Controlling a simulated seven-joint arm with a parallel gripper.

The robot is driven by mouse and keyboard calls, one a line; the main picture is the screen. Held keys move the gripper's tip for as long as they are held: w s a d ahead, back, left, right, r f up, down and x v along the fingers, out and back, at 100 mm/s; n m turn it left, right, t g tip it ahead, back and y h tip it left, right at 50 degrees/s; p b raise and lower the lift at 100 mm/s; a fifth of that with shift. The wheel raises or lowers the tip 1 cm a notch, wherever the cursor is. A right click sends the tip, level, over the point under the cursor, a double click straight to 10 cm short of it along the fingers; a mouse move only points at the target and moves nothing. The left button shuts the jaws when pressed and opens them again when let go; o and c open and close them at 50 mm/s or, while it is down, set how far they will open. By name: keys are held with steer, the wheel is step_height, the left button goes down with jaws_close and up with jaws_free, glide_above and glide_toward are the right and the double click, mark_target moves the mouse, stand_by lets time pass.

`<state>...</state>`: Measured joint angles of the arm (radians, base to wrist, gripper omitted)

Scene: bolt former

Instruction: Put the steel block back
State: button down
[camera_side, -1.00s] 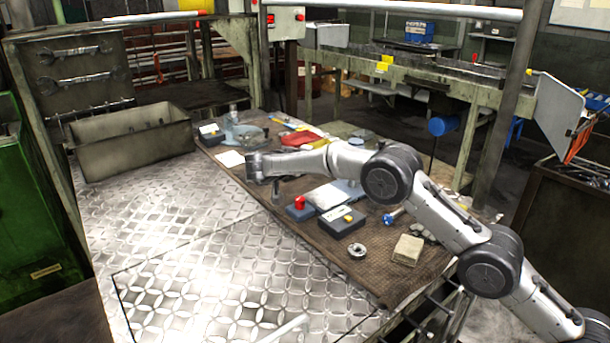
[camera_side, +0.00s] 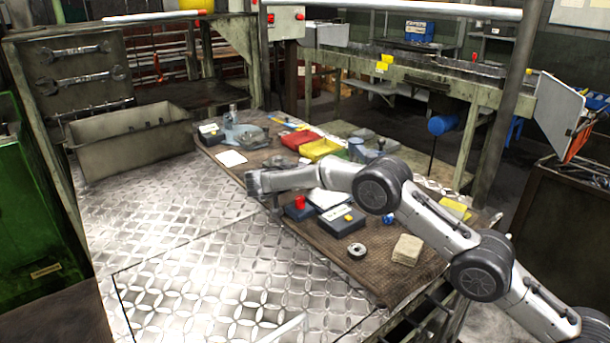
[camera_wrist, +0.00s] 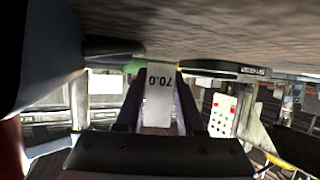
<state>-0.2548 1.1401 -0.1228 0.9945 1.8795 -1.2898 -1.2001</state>
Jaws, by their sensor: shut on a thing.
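The steel block (camera_wrist: 158,103) is a pale bar marked "70.0", upside down in the wrist view. It stands between the two dark fingers of my gripper (camera_wrist: 158,98), which is shut on it. In the side view my gripper (camera_side: 276,208) is at the left edge of the brown mat, left of a small blue box with a red knob (camera_side: 300,204). The block is too small to make out there. In the wrist view the brown surface fills the top, close to the fingers. I cannot tell whether the block touches anything.
A dark box with a yellow mark (camera_side: 342,222), a metal ring (camera_side: 357,250) and a beige cloth stack (camera_side: 407,249) lie on the mat (camera_side: 375,275). Behind my arm are red and yellow trays (camera_side: 320,149) and a white sheet (camera_side: 231,158). The patterned metal plate (camera_side: 190,260) at left is clear.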

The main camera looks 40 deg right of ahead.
steer(key=shift+f, duration=0.25)
steer(key=c, duration=0.5)
jaws_free()
steer(key=shift+s+f, duration=0.1)
steer(key=shift+f, duration=0.3)
steer(key=shift+r, duration=0.4)
steer(key=v, duration=1.2)
steer(key=shift+r, duration=0.5)
